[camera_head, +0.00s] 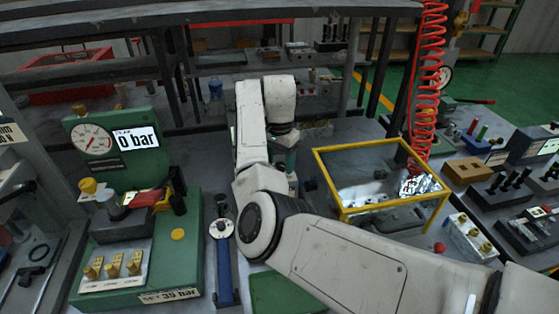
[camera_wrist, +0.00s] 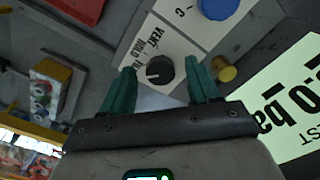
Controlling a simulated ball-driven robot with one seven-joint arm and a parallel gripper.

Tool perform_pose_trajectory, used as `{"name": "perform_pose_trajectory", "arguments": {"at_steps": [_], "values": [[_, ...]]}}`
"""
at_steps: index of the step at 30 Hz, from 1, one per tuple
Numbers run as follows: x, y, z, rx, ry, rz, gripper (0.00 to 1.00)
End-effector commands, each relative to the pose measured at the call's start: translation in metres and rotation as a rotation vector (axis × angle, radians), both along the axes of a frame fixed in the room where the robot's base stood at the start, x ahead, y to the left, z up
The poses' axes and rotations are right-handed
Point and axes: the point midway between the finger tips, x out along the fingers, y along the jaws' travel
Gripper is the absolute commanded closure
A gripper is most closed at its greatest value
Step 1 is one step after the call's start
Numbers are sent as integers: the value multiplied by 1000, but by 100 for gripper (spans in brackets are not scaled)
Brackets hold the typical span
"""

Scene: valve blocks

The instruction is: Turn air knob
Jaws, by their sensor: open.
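In the wrist view, a black round knob (camera_wrist: 159,69) with a white pointer line sits on a white label plate. The printing beside it reads "VENT" and "HOLD", upside down. My gripper (camera_wrist: 160,67) is open, its two green fingers spread with the knob between their tips in the picture. I see no finger touching the knob, and the gap in depth is unclear. Which knob is the air knob cannot be read. In the head view, my arm hides this panel and most of my gripper; only some green (camera_head: 290,162) of it shows.
The wrist view shows a blue knob (camera_wrist: 217,8), a brass knob (camera_wrist: 225,71) close to the right finger, and a pale display (camera_wrist: 290,105). In the head view, a yellow-framed clear box (camera_head: 380,175) stands right of my gripper, and a green gauge stand (camera_head: 185,235) stands left.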

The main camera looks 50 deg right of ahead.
Motion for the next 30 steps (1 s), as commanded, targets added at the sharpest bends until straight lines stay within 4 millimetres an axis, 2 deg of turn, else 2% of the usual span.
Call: {"name": "perform_pose_trajectory", "arguments": {"at_steps": [10, 27, 30], "values": [[0, 0, -4, -1, -1, 0, 39], [0, 0, -4, -1, 0, 0, 94], [0, 0, -3, -1, 0, -1, 95]]}}
